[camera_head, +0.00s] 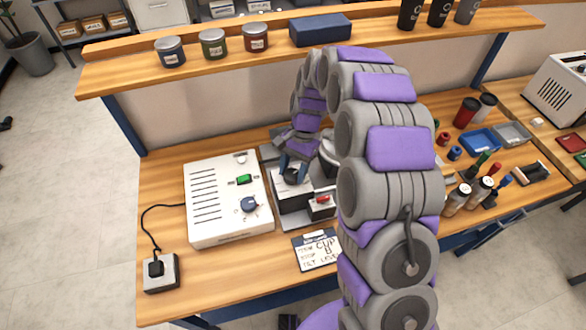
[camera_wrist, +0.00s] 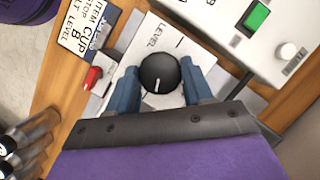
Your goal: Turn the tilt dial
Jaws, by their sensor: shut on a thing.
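The tilt dial (camera_wrist: 159,73) is a round black knob with a white pointer line. It sits on a white panel (camera_wrist: 168,30) printed "LEVEL", with a thin dark mark at the panel's upper right. In the wrist view the pointer faces the lower edge of the picture, away from that mark. My gripper (camera_wrist: 160,69) has its two blue fingers on either side of the dial, shut on it. In the head view my gripper (camera_head: 294,166) reaches down onto the marker unit, and the dial (camera_head: 291,178) is partly covered by the fingers.
A red switch (camera_wrist: 92,77) and a note card (camera_wrist: 88,26) lie close to the dial. Cups, bottles and trays fill the bench's right side.

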